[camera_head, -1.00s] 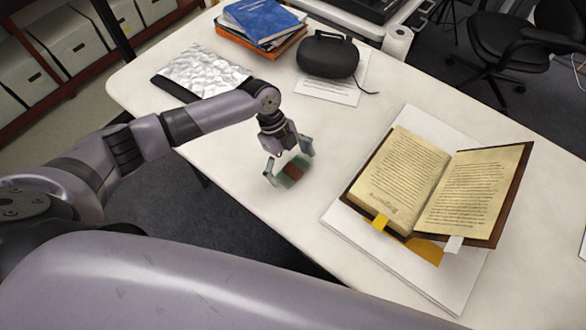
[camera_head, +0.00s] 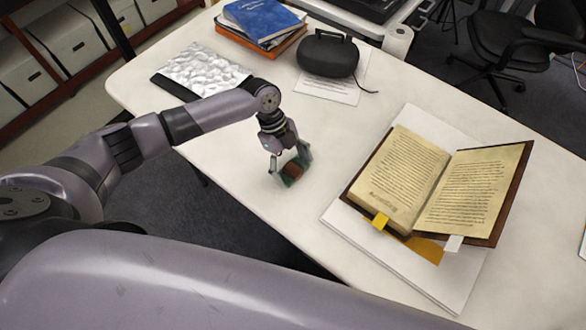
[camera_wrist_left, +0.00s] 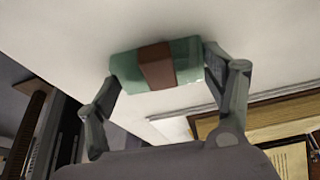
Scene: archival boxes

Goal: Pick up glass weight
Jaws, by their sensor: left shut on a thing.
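The glass weight (camera_head: 291,172) is a greenish translucent block with a brown band around its middle. It is at the table's near side, left of the open book. My left gripper (camera_head: 289,169) is shut on it, with a finger at each end. The left wrist view shows the glass weight (camera_wrist_left: 186,75) between the two fingers (camera_wrist_left: 160,77), its brown band midway between them. I cannot tell whether the weight touches the table. My right gripper is not in view.
An open book (camera_head: 437,185) lies on a white board (camera_head: 345,222) to the right. A silvery bumpy pad (camera_head: 203,70), a black case (camera_head: 328,55) and stacked books (camera_head: 262,22) are toward the back. The white table (camera_head: 240,190) is clear around the gripper.

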